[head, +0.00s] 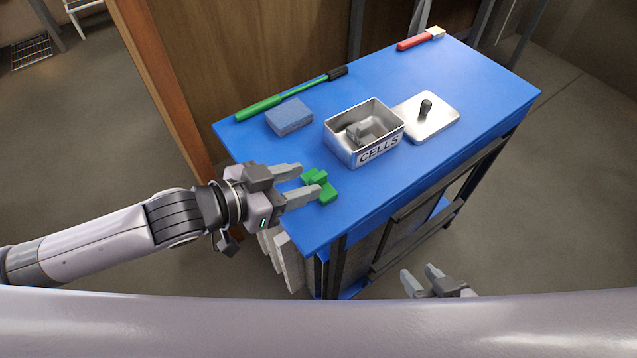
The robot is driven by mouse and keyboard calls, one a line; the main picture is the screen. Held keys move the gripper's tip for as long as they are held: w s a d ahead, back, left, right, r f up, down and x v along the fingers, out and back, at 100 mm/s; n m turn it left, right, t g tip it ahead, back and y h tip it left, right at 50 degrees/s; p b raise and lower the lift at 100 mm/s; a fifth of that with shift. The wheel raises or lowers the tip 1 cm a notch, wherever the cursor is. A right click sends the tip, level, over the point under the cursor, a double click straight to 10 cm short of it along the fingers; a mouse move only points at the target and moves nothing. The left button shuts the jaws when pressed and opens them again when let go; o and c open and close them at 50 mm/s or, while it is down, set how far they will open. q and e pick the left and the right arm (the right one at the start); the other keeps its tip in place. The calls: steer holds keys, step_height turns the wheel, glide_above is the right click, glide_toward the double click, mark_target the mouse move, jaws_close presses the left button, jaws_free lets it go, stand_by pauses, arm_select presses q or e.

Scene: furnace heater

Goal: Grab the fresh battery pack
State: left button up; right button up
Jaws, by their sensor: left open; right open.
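A small green block-shaped pack (328,193), which looks like the battery pack, lies on the blue tabletop near its front left edge. My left gripper (311,181) is open, with its two grey fingers reaching to the green pack; part of the pack shows between and beyond the fingertips. I cannot tell whether the fingers touch it. A metal box labelled CELLS (347,146) stands open on the table, with a grey piece (361,132) inside. My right gripper (420,276) is open and empty, low in front of the table; its arm is mostly hidden.
The blue table (455,105) also holds a blue-grey block (289,117), a green rod with a black end (290,94), a metal lid with a black knob (440,121) and a red-handled brush (420,39). Bare tabletop lies right of the green pack.

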arm_select(q)
steer(key=shift+x, duration=1.3)
jaws_close()
steer(key=shift+r, duration=0.1)
